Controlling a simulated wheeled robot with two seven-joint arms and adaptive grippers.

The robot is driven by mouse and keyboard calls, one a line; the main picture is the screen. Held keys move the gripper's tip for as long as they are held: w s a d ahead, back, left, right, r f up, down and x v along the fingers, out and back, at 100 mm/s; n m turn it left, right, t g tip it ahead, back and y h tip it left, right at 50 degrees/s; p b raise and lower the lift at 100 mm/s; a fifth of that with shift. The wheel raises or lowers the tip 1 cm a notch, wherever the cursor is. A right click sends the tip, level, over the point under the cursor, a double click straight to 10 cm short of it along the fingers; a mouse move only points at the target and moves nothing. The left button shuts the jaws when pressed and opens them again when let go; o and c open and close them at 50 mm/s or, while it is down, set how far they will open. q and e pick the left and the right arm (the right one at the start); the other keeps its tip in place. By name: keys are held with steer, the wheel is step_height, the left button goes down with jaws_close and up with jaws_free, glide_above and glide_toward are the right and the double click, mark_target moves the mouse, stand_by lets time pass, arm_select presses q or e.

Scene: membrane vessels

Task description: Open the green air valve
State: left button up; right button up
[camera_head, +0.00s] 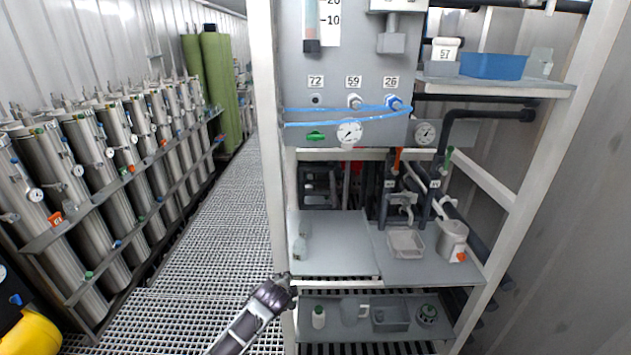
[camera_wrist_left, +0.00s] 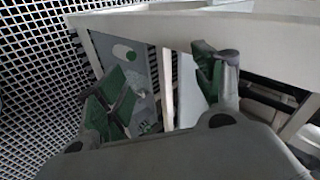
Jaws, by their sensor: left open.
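A small green valve handle (camera_head: 316,136) lies level on the grey panel (camera_head: 300,95), left of a round white gauge (camera_head: 349,133) and below the blue hose (camera_head: 340,112). Another green handle (camera_head: 448,157) stands upright on the dark pipework lower right; which one is the air valve I cannot tell for sure. My left gripper (camera_head: 288,283) is beside the rack's front left post, well below the panel. My right gripper is not in view.
The rack's white post (camera_head: 267,130) stands close to my left gripper. A middle shelf (camera_head: 335,255) and a lower shelf (camera_head: 360,333) hold small containers. A blue bin (camera_head: 492,66) sits upper right. Steel cylinders (camera_head: 90,150) line the left. The grating walkway (camera_head: 190,250) is clear.

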arm_select(q)
steer(key=w+d+r+m+t, duration=0.1)
steer(key=d+r+m, duration=0.1)
steer(key=r, duration=0.5)
steer(key=w+d+r+m+t, duration=0.1)
steer(key=d+r+m, duration=0.1)
steer(key=r, duration=0.5)
steer(key=m+t+b, duration=0.3)
steer(key=m+t, duration=0.4)
steer(key=m, duration=0.9)
glide_toward(315, 137)
steer(key=shift+y, duration=0.4)
steer(key=s, duration=0.4)
steer(key=shift+d+f, duration=0.15)
steer(key=shift+d, duration=0.15)
steer(key=shift+w+p, duration=1.7)
steer(key=shift+w, duration=5.15)
